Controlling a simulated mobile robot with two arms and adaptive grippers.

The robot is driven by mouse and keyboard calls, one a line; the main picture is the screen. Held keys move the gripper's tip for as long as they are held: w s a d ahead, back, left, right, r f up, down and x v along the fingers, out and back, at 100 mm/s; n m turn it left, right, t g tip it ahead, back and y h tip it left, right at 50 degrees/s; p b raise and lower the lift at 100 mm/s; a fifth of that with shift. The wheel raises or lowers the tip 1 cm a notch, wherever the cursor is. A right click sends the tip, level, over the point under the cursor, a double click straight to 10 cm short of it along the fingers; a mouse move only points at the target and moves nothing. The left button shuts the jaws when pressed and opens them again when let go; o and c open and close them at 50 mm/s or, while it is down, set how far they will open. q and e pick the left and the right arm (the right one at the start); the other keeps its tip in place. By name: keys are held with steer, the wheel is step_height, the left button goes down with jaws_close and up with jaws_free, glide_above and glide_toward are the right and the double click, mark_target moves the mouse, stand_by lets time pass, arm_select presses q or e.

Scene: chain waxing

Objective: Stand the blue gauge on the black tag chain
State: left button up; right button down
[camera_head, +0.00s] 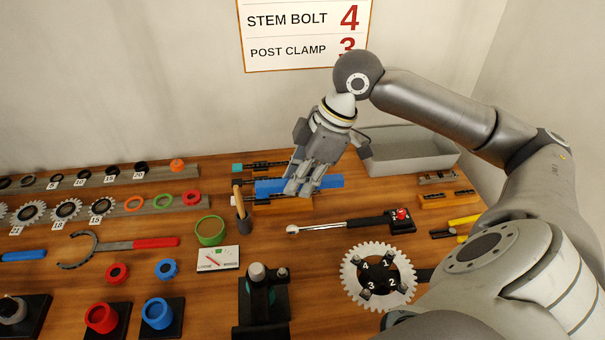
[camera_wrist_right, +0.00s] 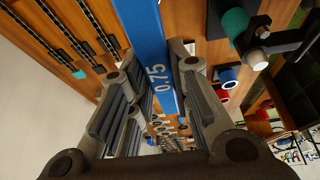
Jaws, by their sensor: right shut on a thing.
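My right gripper (camera_head: 303,186) is shut on the blue gauge (camera_head: 329,182), a flat bar held roughly level over the chains at the back of the bench. In the right wrist view the gauge (camera_wrist_right: 151,60) runs between the fingers and reads 0.75. Several dark chains lie beneath and beside it. One chain (camera_head: 265,165) has a teal tag (camera_head: 237,168) at its left end; it also shows in the wrist view (camera_wrist_right: 58,38). I cannot tell which chain has the black tag, as the gripper and gauge hide part of them. The left gripper is out of view.
A grey bin (camera_head: 410,162) stands right of the gripper. A ratchet wrench (camera_head: 345,225) and a white toothed ring (camera_head: 350,285) lie in front. A black bench tool (camera_head: 262,300) stands at the front middle.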

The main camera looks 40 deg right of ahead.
steer(key=w+d+f+p, duration=0.1)
steer(key=w+d+f, duration=0.1)
steer(key=w, duration=0.3)
steer(key=w+d+f+p, duration=0.2)
steer(key=w, duration=0.3)
steer(key=w+d+f+p, duration=0.2)
steer(key=w, duration=0.3)
steer(key=shift+w+f, duration=0.2)
steer(key=shift+w, duration=0.1)
steer(key=shift+w+d+f, duration=0.2)
steer(key=shift+w+f, duration=0.05)
steer(key=shift+f, duration=0.15)
steer(key=shift+f+b, duration=2.35)
steer(key=shift+b, duration=0.1)
steer(key=shift+f+p, duration=0.2)
steer(key=shift+p, duration=0.5)
steer(key=shift+f, duration=0.3)
steer(key=c, duration=1.3)
jaws_free()
steer(key=shift+o, duration=0.2)
